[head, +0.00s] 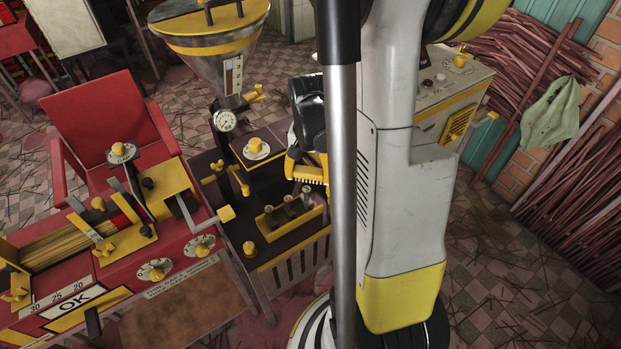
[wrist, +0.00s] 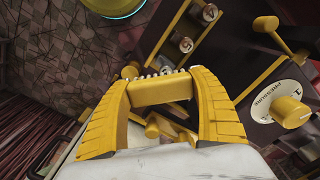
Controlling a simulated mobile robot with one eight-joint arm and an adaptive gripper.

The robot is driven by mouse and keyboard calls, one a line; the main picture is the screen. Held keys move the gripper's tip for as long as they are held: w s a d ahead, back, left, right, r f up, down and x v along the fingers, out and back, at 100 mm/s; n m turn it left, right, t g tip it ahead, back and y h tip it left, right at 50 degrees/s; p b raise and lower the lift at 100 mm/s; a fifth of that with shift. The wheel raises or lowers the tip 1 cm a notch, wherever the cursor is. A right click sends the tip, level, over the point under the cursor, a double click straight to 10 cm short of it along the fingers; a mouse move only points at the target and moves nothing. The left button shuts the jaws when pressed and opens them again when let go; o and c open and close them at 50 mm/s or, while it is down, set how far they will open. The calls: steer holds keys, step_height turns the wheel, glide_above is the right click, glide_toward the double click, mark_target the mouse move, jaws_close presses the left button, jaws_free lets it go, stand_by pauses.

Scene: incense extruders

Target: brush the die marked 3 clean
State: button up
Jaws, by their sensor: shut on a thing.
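My gripper (head: 306,168) is shut on a yellow brush (wrist: 162,89), held crosswise between its two ribbed yellow fingers. A row of pale bristles shows along the brush's far edge in the wrist view. In the head view the gripper hangs just above and behind a yellow die rack (head: 268,222) that holds several small dies (head: 291,205). In the wrist view two round die faces show beyond the brush, an upper one (wrist: 210,12) and a lower one (wrist: 186,44). Their marks are too small to read surely. The bristles look apart from them.
The dark extruder machine has a knob on a white dial (head: 257,149) and a pressure gauge (head: 224,121) under a metal hopper (head: 215,50). A red cutting machine (head: 110,270) stands at left, a grey-white cabinet (head: 455,95) at right. Tiled floor (head: 490,270) is open at lower right.

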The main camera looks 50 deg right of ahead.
steer(key=shift+r+p, duration=0.8)
steer(key=shift+r, duration=0.65)
